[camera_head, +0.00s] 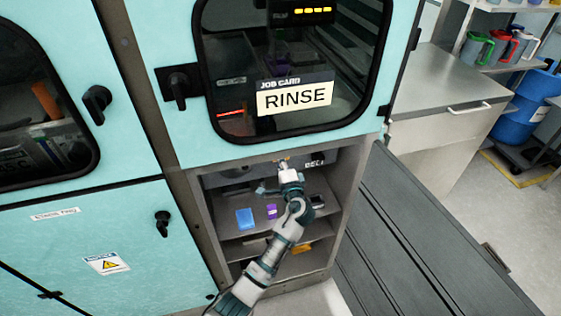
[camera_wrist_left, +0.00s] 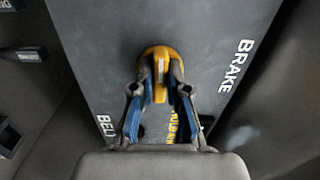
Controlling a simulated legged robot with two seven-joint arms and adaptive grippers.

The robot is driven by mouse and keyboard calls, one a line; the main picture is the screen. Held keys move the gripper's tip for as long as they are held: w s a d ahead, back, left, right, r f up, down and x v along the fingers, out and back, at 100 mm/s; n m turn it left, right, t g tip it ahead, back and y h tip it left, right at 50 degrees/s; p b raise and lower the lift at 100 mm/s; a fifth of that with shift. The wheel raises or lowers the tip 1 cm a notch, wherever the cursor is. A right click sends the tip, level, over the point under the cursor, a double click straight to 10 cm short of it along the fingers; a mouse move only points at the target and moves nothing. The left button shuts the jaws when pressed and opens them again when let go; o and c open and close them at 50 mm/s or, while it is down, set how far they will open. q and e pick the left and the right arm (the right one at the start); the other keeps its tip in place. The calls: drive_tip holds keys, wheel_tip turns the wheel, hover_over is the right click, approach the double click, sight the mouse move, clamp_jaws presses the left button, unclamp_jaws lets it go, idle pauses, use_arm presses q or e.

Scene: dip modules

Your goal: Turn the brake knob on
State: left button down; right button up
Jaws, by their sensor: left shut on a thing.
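A yellow knob (camera_wrist_left: 158,62) with a pale mark on its handle sits on a grey panel (camera_wrist_left: 105,40), beside the printed word BRAKE. My left gripper (camera_wrist_left: 160,88) is shut on the knob's handle, with one finger on each side. In the head view my left gripper (camera_head: 283,168) reaches into the open lower cabinet to the panel under the RINSE window. The knob is mostly hidden there by the gripper. A yellow label (camera_wrist_left: 174,127) below the knob is partly covered by a finger. My right gripper is not in view.
Cabinet shelves (camera_head: 235,248) below the panel hold a blue box (camera_head: 244,218), a purple item (camera_head: 271,211) and other small things. An open dark door (camera_head: 400,240) stands to the right. The word BELT is on the panel's lower left in the wrist view.

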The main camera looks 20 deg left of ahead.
use_arm(q)
drive_tip(key=shift+f, duration=0.5)
drive_tip(key=c, duration=1.2)
unclamp_jaws()
drive_tip(key=shift+o, duration=0.2)
drive_tip(key=shift+r, duration=0.2)
drive_tip(key=shift+s+d+r, duration=0.1)
drive_tip(key=v, duration=1.1)
drive_tip(key=shift+s+d, duration=0.25)
drive_tip(key=shift+d, duration=0.05)
